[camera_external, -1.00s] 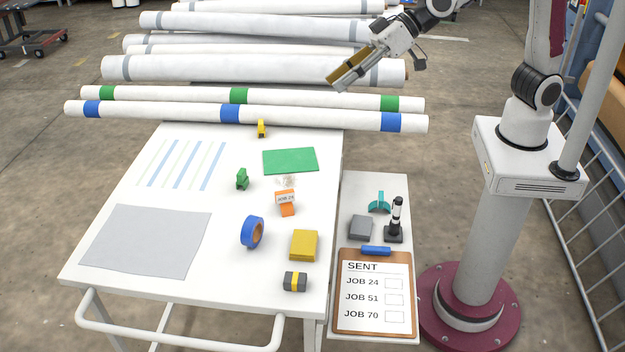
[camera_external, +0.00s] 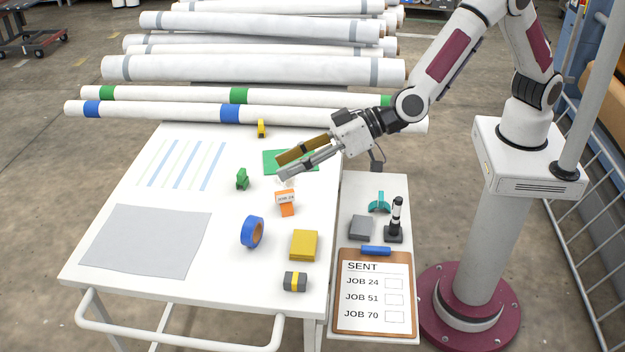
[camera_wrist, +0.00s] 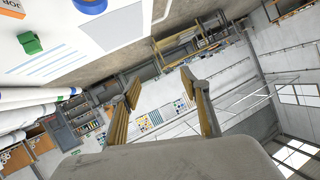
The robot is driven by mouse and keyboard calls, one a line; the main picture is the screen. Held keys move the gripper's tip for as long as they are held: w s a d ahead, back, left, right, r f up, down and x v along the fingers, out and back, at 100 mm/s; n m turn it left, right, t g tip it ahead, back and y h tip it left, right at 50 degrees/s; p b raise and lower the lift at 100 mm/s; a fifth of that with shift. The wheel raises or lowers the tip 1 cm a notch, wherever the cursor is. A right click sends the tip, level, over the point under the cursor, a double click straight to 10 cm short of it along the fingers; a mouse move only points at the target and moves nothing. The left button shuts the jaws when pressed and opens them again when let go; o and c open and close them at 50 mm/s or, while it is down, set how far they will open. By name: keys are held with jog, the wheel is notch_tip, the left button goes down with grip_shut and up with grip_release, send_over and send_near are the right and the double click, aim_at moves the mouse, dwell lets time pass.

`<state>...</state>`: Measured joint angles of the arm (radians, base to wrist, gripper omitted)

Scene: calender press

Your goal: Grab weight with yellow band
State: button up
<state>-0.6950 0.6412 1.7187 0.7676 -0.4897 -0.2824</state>
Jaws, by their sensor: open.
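The weight with the yellow band (camera_external: 295,281) is a small dark grey block with a yellow stripe around its middle. It lies near the front right corner of the white table in the external view. My gripper (camera_external: 282,164) is open and empty, tilted to the left above the table near the green sheet. It is well behind the weight and higher. In the wrist view my two fingers (camera_wrist: 160,100) are apart with nothing between them. The weight is not seen in the wrist view.
A yellow block (camera_external: 304,245) sits just behind the weight, with a blue tape roll (camera_external: 252,232) to its left. An orange JOB 24 holder (camera_external: 286,202) and a green clip (camera_external: 242,179) stand farther back. A clipboard (camera_external: 374,291) lies on the side shelf. White rolls (camera_external: 165,112) lie behind.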

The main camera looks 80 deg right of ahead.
jog(key=t+h, duration=0.2)
send_over(307, 278)
jog(key=w, duration=0.2)
notch_tip(307, 278, down, 13)
jog(key=s+f, duration=0.2)
jog(key=f, duration=0.2)
jog(key=s+a+f+t+h, duration=0.1)
jog(key=s+f, duration=0.1)
jog(key=f, duration=0.2)
jog(key=s+f+h, duration=0.1)
jog(key=s+f, duration=0.1)
jog(key=f, duration=0.2)
jog(key=shift+s+a+m+t, duration=0.15)
jog(key=shift+s+m+t, duration=0.1)
jog(key=shift+m+t, duration=0.05)
jog(key=shift+s+f, duration=0.35)
jog(key=shift+f, duration=0.05)
jog(key=shift+w, duration=0.1)
jog(key=shift+w+f, duration=0.2)
jog(key=shift+w, duration=1)
jog(key=shift+w, duration=0.15)
jog(key=shift+w+d+f, duration=0.15)
jog(key=shift+w, duration=1.1)
jog(key=shift+w+d+f, duration=0.1)
jog(key=shift+w+f, duration=0.05)
jog(key=shift+w, duration=1.05)
